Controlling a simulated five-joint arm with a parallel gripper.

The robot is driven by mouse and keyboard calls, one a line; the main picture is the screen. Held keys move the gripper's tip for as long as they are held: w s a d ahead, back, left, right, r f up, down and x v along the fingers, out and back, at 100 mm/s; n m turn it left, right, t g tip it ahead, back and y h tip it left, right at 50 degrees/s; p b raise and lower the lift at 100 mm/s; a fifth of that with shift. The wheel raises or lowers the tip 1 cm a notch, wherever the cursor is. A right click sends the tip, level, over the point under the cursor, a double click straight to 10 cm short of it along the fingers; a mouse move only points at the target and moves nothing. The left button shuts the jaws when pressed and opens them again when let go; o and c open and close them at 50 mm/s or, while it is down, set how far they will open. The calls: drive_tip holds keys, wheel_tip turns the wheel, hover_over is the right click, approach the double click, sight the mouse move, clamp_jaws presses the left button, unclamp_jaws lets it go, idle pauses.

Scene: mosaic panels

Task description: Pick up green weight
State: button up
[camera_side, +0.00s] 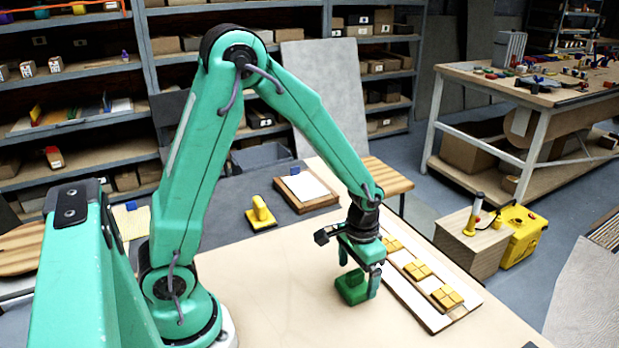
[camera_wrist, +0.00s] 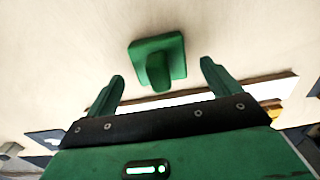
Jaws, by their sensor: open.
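The green weight (camera_side: 352,289) is a square green block on the pale work table, below my gripper (camera_side: 359,271) in the side view. In the wrist view the green weight (camera_wrist: 171,47) shows a flat square plate with a handle standing up from its middle. My gripper (camera_wrist: 162,75) is open, with one green finger to either side of the handle's line. The plate lies a little past the fingertips in that view. I cannot tell whether the fingers touch the weight. In the side view the fingers partly hide its top.
A long white and wooden panel (camera_side: 428,316) with yellow tile groups (camera_side: 447,296) lies just right of the weight. A yellow handled block (camera_side: 261,213) and a wooden board with a white sheet (camera_side: 306,186) lie behind, to the left. The table front is clear.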

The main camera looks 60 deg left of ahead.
drive_tip(key=shift+f, duration=1)
drive_tip(key=c, duration=1.5)
drive_tip(key=shift+r, duration=0.15)
drive_tip(key=shift+r, duration=0.75)
drive_tip(key=r, duration=0.3)
drive_tip(key=shift+s+d, duration=0.15)
drive_tip(key=shift+d, duration=0.15)
drive_tip(key=s+d+r, duration=0.2)
drive_tip(key=d, duration=0.1)
drive_tip(key=s+d+r, duration=0.2)
drive_tip(key=d, duration=0.1)
drive_tip(key=s+d+r, duration=0.2)
drive_tip(key=d, duration=0.1)
drive_tip(key=shift+s+r, duration=0.15)
drive_tip(key=shift+s, duration=0.05)
